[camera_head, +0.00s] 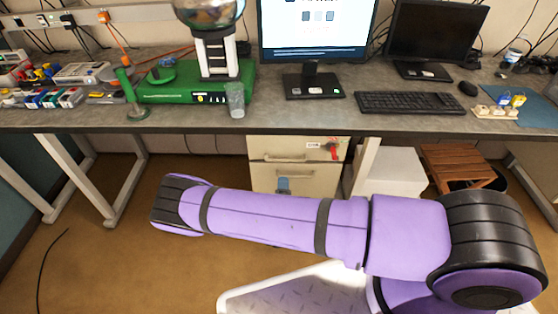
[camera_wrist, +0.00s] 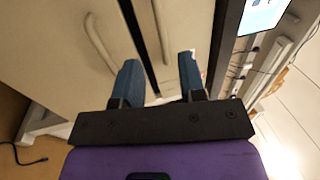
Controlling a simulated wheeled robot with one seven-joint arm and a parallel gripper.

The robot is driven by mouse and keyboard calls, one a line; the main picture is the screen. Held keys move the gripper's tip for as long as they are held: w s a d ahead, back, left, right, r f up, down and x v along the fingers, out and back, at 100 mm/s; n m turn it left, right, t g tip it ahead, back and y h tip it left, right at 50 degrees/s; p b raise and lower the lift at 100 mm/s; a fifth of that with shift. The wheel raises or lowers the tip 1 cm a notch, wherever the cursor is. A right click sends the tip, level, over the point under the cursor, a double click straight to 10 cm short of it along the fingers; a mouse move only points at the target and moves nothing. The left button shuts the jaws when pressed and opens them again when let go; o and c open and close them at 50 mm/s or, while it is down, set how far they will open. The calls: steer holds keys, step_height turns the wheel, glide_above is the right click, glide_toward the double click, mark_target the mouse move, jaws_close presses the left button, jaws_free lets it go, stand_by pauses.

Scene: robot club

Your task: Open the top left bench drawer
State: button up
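The drawer unit under the bench has a pale top drawer (camera_head: 315,147) with a bar handle (camera_head: 285,157); it looks shut. In the wrist view, turned sideways, the top drawer's handle (camera_wrist: 163,30) lies ahead, roughly between the lines of my two blue fingers. The lower drawer's handle (camera_wrist: 100,42) is left of it, past the dark gap between the drawers. My gripper (camera_wrist: 160,72) is open and empty, apart from the handle. In the head view a blue part of my gripper (camera_head: 284,185) shows in front of the lower drawer; my purple arm hides the rest.
The bench top (camera_head: 190,117) overhangs the drawers, with a monitor (camera_head: 316,30), keyboard (camera_head: 410,103) and clear cup (camera_head: 235,99) on it. A white box (camera_head: 390,172) and a wooden stool (camera_head: 455,165) stand right of the drawers. Floor to the left is mostly free beyond the bench leg (camera_head: 125,185).

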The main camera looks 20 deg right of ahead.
mark_target(284, 161)
steer(key=x, duration=1)
steer(key=shift+w+d+r, duration=0.1)
steer(key=shift+w, duration=0.25)
jaws_close()
